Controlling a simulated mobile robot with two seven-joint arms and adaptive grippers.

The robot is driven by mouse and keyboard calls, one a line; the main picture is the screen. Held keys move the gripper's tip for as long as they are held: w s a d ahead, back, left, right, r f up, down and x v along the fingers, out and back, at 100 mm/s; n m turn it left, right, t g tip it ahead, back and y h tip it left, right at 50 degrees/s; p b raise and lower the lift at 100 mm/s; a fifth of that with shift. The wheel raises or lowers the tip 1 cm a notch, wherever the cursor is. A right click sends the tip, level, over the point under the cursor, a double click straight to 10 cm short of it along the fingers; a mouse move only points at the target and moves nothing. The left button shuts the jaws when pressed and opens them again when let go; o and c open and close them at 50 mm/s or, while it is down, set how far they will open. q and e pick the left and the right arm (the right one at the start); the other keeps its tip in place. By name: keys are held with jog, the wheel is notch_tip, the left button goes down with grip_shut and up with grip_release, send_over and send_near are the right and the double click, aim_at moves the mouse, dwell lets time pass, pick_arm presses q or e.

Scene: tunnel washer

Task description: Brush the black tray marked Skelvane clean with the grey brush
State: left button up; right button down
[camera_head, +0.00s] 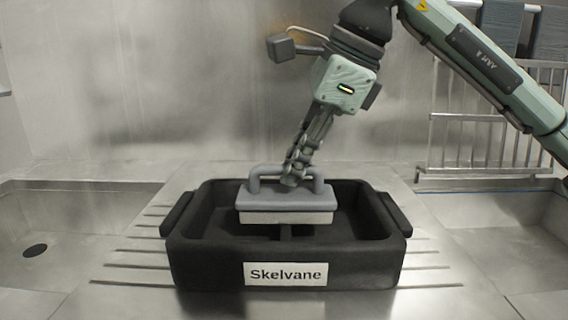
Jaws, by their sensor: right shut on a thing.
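The black tray (200,255) marked Skelvane stands upright on the steel drainboard in the middle of the view. Its white label faces me. The grey brush (262,204) has a looped handle on top and a pale layer underneath. It is at the tray's opening, over the inside. I cannot tell whether its underside touches the tray. My right gripper (292,178) comes down from above and is shut on the brush's handle. The tray floor is mostly hidden by the front wall and the brush. My left gripper is not in view.
A sink basin (60,230) with a dark drain lies on the left, and another basin (515,240) on the right. A metal rack (480,145) stands at the back right. A steel wall is behind the tray. Ridged drainboard is clear on both sides of the tray.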

aim_at(323, 192)
jog(key=shift+d+b, duration=0.3)
jog(key=shift+d, duration=1.7)
jog(key=shift+a+p, duration=0.35)
jog(key=shift+a, duration=1.7)
jog(key=shift+r, duration=0.15)
notch_tip(323, 192, up, 10)
jog(key=p, duration=0.7)
